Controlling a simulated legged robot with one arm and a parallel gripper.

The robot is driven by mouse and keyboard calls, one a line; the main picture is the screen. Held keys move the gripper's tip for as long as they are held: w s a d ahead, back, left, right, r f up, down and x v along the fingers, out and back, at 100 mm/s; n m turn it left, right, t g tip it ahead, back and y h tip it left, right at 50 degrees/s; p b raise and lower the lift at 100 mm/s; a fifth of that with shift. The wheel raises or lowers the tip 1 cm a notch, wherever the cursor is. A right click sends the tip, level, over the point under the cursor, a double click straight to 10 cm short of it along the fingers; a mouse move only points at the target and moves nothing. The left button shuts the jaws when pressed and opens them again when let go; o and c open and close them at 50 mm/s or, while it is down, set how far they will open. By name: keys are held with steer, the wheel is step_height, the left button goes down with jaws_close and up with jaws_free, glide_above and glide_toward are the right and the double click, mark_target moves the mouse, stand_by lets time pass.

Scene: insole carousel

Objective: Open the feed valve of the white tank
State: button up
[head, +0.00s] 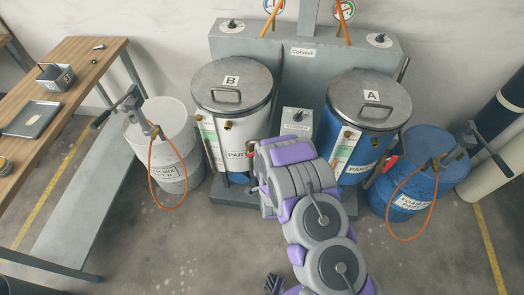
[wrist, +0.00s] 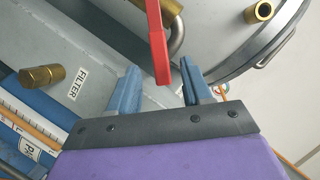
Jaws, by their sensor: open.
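The white tank (head: 222,136), with lid marked B, stands left of centre in the head view. In the wrist view, a red lever (wrist: 157,40) hangs beside a brass fitting (wrist: 172,8) and a grey pipe elbow near a large curved tank surface (wrist: 225,35). My gripper (wrist: 158,78) is open, its two blue fingers apart. The lever's lower end lies between the fingertips in the picture; I cannot tell whether either finger touches it. In the head view my arm hides the gripper and the lower right side of the white tank.
Small drums, white (head: 172,140) and blue (head: 412,180), with orange hoses flank the tanks. A filter label (wrist: 77,84) shows in the wrist view. A wooden workbench (head: 85,62) is left.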

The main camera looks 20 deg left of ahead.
steer(key=p+v, duration=0.1)
steer(key=v, duration=0.8)
steer(key=shift+s, duration=0.2)
steer(key=s+a+f+m+t+h+b, duration=0.2)
steer(key=s+a+f+t+h+b, duration=0.15)
steer(key=b, duration=0.35)
steer(key=shift+m+t, duration=0.5)
steer(key=shift+t, duration=0.15)
steer(key=b+x, duration=0.1)
steer(key=x, duration=0.4)
steer(key=b+x, duration=0.1)
steer(key=x, duration=0.5)
steer(key=b+x, duration=0.1)
steer(key=x, duration=0.5)
steer(key=shift+f+b, duration=0.3)
steer(key=shift+s+y, duration=0.1)
steer(key=shift+y, duration=0.15)
jaws_close()
